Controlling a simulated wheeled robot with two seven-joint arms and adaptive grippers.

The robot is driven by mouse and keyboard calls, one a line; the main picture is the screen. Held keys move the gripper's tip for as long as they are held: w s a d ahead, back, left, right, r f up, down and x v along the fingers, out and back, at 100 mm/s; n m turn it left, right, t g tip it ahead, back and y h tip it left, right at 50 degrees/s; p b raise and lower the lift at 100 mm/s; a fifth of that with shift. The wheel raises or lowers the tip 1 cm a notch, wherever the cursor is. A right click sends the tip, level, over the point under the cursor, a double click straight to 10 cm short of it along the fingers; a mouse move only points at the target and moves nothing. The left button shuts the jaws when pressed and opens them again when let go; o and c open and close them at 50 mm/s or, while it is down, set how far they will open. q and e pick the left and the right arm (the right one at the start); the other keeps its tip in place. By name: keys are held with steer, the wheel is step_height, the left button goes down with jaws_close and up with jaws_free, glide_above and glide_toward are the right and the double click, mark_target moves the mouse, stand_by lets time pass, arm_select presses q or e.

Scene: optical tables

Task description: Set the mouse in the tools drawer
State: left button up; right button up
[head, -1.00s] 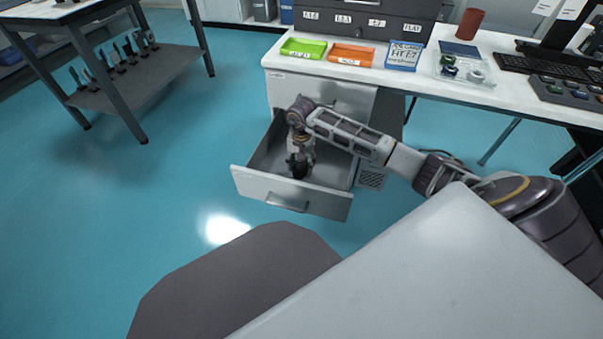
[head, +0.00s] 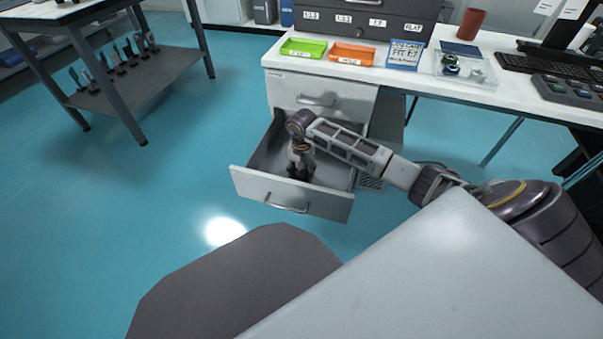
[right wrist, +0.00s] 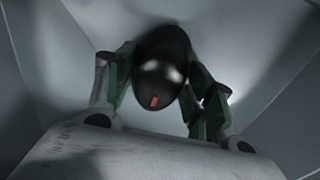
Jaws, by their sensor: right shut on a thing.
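The open drawer (head: 290,196) is pulled out from the white cabinet under the bench. My right gripper (head: 300,174) points down inside the drawer. In the right wrist view, my right gripper (right wrist: 160,105) is shut on the black mouse (right wrist: 163,62), a dark rounded shape with a small red mark, with a finger on each side. The pale drawer walls surround it there. I cannot tell whether the mouse touches the drawer floor. The mouse is hard to make out in the head view. My left gripper is not in view.
Above the drawer, a closed drawer (head: 317,101) sits under the bench top (head: 430,73). Green (head: 304,48) and orange (head: 351,54) trays, a keyboard (head: 545,68) and a red cup (head: 470,24) stand on the bench. Blue floor is open to the left.

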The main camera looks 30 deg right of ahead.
mark_target(302, 171)
steer(key=shift+f, duration=0.1)
steer(key=o, duration=1)
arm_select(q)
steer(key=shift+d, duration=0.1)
arm_select(e)
steer(key=shift+o, duration=0.2)
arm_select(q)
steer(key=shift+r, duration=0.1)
arm_select(e)
step_height(302, 171, up, 9)
steer(key=p, duration=0.3)
steer(key=shift+r, duration=0.2)
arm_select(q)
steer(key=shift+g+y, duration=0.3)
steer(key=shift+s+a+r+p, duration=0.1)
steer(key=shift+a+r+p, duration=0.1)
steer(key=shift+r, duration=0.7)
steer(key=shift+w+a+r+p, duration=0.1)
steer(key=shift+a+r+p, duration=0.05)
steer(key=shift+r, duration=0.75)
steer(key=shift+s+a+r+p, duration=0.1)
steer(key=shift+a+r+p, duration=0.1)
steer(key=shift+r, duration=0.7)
arm_select(e)
steer(key=shift+r, duration=1.45)
